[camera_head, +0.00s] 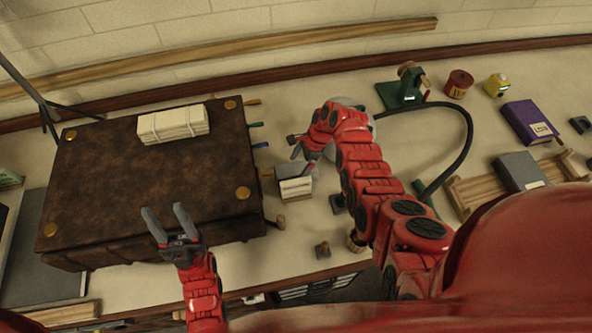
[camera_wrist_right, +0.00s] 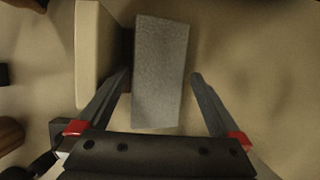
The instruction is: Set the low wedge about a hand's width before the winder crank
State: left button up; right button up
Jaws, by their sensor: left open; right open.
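A grey block, which I take to be the low wedge (camera_wrist_right: 160,70), lies between the open fingers of my right gripper in the right wrist view, with a gap at the right finger. In the head view, the grey block (camera_head: 292,169) is beside a cream block (camera_head: 296,187). My right gripper (camera_head: 300,153) is open just above it; contact cannot be told. A green stand with a round top and a reddish handle, likely the winder (camera_head: 403,90), stands at the back. My left gripper (camera_head: 165,212) is open and empty over the front of the dark brown case.
The brown case (camera_head: 110,170) with brass corners fills the left, bearing a cream stack (camera_head: 173,124). A black cable curves right of my right arm. A red spool (camera_head: 458,84), yellow item (camera_head: 497,84) and purple box (camera_head: 530,122) stand at back right. Bare table lies before the winder.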

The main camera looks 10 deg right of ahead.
jog(key=shift+a+f, duration=0.15)
jog(key=shift+f, duration=0.15)
jog(key=shift+x, duration=1.05)
jog(key=c, duration=1.3)
